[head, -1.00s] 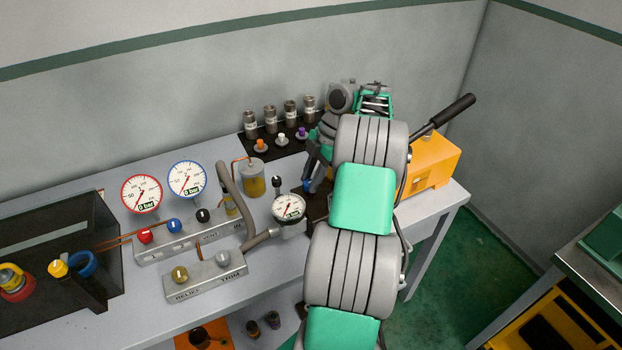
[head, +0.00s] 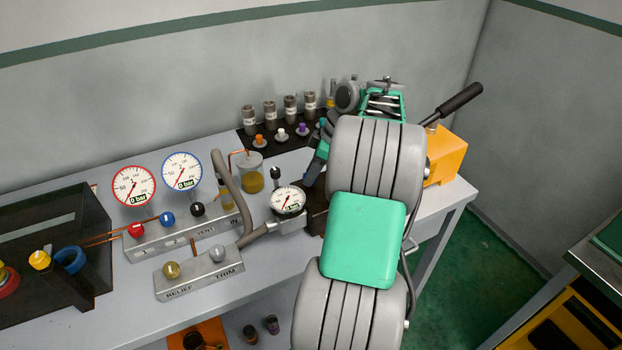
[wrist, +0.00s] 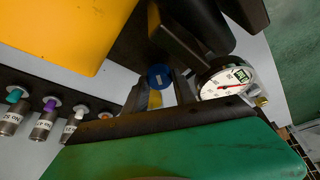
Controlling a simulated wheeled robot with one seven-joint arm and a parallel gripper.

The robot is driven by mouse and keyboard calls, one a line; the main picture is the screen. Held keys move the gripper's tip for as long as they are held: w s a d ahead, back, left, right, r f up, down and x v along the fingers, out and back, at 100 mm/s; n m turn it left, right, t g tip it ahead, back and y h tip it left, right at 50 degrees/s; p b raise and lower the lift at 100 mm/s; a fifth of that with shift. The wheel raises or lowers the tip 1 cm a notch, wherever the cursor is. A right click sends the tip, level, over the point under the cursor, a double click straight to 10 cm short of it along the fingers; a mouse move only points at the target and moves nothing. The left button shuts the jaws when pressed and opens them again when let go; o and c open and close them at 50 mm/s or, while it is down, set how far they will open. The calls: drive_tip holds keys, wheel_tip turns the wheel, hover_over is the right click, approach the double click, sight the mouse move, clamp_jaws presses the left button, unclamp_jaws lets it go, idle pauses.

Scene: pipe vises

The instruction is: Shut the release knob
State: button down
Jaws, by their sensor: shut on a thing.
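A round blue knob (wrist: 160,76), apparently the release knob, shows in the wrist view beside the orange pump body (wrist: 60,30). My gripper (wrist: 160,88) is around this knob, one dark finger on each side, and is shut on it. How far the knob is turned cannot be told. In the head view the orange pump (head: 447,155) with its black-gripped lever (head: 459,101) stands at the bench's right end, partly behind my arm. My arm hides the knob there, and most of my gripper too.
A round dial gauge (head: 288,200) stands just left of my arm and close to my gripper in the wrist view (wrist: 226,82). Several grey cylinders (head: 270,113) and small coloured plugs (head: 281,134) stand at the back. Valve blocks (head: 200,275) lie to the left.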

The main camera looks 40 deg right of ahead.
drive_tip(key=m+h+b, duration=0.1)
drive_tip(key=m, duration=0.1)
drive_tip(key=m+t+h+b, duration=0.1)
drive_tip(key=m+b, duration=0.1)
drive_tip(key=m, duration=0.1)
drive_tip(key=shift+a+m, duration=0.2)
drive_tip(key=shift+m, duration=0.1)
drive_tip(key=m+h+b, duration=0.2)
drive_tip(key=m, duration=0.2)
drive_tip(key=shift+a+m+b, duration=0.1)
drive_tip(key=shift+m+b, duration=0.2)
drive_tip(key=shift+b, duration=0.1)
drive_tip(key=shift+r, duration=0.1)
drive_tip(key=c, duration=1)
unclamp_jaws()
drive_tip(key=v, duration=0.7)
drive_tip(key=shift+s+a+r, duration=0.1)
drive_tip(key=shift+r, duration=0.25)
